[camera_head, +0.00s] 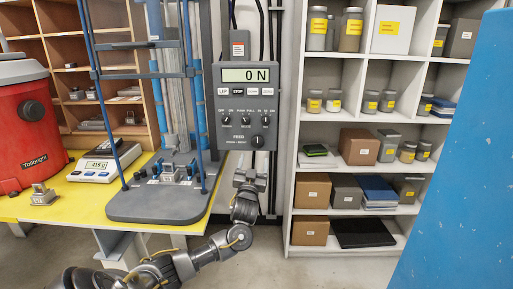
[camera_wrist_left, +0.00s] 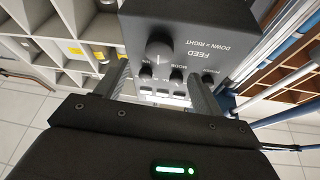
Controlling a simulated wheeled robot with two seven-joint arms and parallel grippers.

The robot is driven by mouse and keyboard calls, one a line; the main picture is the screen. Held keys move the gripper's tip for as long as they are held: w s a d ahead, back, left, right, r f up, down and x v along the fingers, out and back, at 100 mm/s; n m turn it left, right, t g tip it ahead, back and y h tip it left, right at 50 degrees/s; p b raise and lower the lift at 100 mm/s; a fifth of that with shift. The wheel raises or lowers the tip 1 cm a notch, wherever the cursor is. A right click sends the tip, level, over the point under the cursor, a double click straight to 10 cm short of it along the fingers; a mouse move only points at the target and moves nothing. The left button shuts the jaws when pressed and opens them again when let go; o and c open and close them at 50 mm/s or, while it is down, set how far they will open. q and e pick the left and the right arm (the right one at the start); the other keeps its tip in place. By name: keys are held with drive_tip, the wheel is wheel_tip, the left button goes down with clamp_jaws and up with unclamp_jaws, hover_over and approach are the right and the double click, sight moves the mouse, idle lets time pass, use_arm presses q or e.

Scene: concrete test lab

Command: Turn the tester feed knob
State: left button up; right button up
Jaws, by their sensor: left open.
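The tester's grey control box (camera_head: 244,105) hangs in front of the blue-framed tester, its display reading "0 N". The feed knob (camera_head: 258,141) is the dark round knob low on its face, near the word FEED. In the left wrist view the feed knob (camera_wrist_left: 158,52) sits at upper centre, the box upside down. My left gripper (camera_head: 250,178) is open and empty, just below the box in the head view. In the left wrist view its two fingers (camera_wrist_left: 161,90) stand apart, with the knob seen beyond and between them. I see no contact with the knob.
The tester's dark base plate (camera_head: 150,205) stands on a yellow bench (camera_head: 25,208) with a red machine (camera_head: 28,122) and a small scale (camera_head: 105,162). White shelves (camera_head: 298,150) with jars and boxes stand at right. A blue surface (camera_head: 455,190) fills the right edge.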

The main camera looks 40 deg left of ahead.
sight(257, 144)
use_arm(q)
drive_tip(key=p+x, duration=0.1)
drive_tip(key=x, duration=0.7)
use_arm(e)
drive_tip(key=shift+s+a+r, duration=0.3)
drive_tip(key=shift+a+r, duration=0.25)
drive_tip(key=shift+a, duration=0.3)
drive_tip(key=shift+d, duration=0.1)
use_arm(q)
drive_tip(key=c, duration=1)
use_arm(e)
drive_tip(key=shift+d, duration=0.25)
drive_tip(key=shift+r, duration=0.15)
